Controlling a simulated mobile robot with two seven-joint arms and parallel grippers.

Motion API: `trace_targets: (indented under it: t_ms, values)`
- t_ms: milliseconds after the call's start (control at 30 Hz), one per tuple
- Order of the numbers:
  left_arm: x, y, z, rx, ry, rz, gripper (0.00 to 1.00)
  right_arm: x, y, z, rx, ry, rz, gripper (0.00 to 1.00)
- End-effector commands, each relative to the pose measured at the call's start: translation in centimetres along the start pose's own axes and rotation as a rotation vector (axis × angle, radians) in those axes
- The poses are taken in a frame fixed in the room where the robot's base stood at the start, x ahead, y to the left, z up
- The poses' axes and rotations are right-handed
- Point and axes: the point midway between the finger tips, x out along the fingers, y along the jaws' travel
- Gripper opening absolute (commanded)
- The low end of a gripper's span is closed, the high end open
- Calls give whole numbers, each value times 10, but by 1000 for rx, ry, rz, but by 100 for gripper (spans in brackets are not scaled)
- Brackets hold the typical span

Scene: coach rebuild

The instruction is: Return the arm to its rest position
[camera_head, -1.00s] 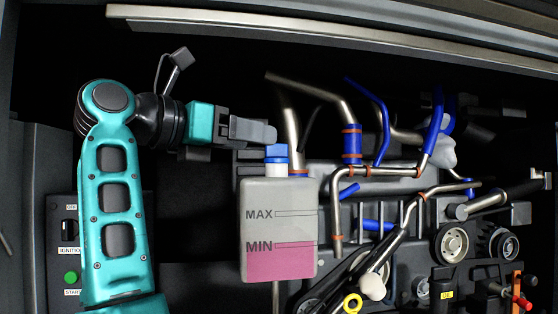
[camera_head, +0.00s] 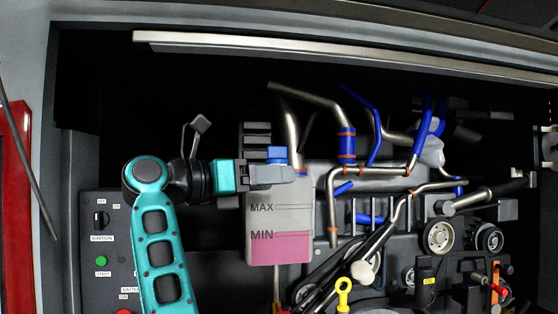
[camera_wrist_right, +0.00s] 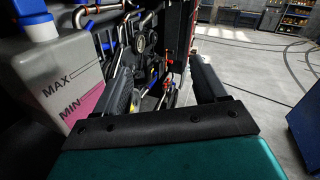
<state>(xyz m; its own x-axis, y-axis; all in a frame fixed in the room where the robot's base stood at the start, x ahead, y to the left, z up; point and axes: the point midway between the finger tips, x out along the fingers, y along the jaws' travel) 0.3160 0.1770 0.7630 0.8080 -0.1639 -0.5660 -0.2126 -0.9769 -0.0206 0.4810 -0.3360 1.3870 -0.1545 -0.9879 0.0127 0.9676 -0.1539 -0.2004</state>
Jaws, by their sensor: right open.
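My right arm is the teal one, coming up from the bottom left in the head view. Its gripper (camera_head: 288,174) points right, its fingers overlapping the top of a coolant tank (camera_head: 262,218) just below the blue cap (camera_head: 278,154). The tank is grey with MAX and MIN marks and pink fluid. In the right wrist view the gripper (camera_wrist_right: 165,75) has its two dark fingers wide apart with nothing held between them. There the tank (camera_wrist_right: 50,65) and its cap (camera_wrist_right: 38,27) lie left of both fingers. My left gripper is out of view.
Metal and blue pipes (camera_head: 347,145) and pulleys (camera_head: 438,237) fill the engine bay right of the tank. A switch panel (camera_head: 108,270) is at left. A metal rail (camera_head: 330,55) runs along the top. Open floor (camera_wrist_right: 258,75) shows at right in the wrist view.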

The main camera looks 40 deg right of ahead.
Motion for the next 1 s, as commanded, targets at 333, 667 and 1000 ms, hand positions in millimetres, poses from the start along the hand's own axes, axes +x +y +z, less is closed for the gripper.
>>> trace_targets:
  t_ms: [333, 667, 1000]
  values:
    - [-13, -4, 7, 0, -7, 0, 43, 26, 8, -45, -120, -70, -111, 72]
    - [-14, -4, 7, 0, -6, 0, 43, 30, 9, -52, -137, -82, -127, 72]
    - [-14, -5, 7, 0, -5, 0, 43, 16, 31, -84, -374, -473, -177, 72]
